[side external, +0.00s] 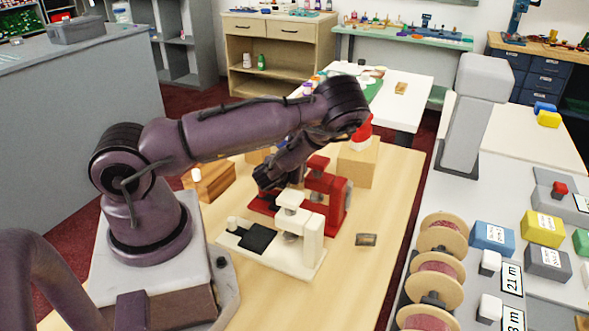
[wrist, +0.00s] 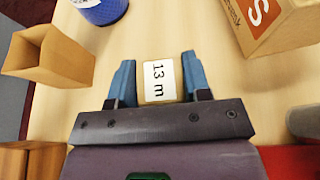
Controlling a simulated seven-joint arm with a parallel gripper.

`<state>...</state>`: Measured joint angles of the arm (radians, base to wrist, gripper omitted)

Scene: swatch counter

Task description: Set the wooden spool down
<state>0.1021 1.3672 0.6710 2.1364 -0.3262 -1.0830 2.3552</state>
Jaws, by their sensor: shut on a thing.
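In the wrist view my gripper (wrist: 158,62) has its two blue fingers shut on the wooden spool (wrist: 158,83). Its visible face is tan with a white label reading "13 m". Bare light wood tabletop shows beyond it; I cannot tell whether it touches the table. In the side view my gripper (side external: 267,182) is low over the wooden table (side external: 385,200), behind the white press (side external: 290,222) and beside the red press (side external: 325,190). The spool is hidden there.
In the wrist view an open cardboard box (wrist: 48,58) stands left, a blue cylinder (wrist: 100,8) ahead and a printed box (wrist: 285,22) right. A small brown piece (side external: 366,240) lies on the table. Spools with red windings (side external: 438,270) stand on the right counter.

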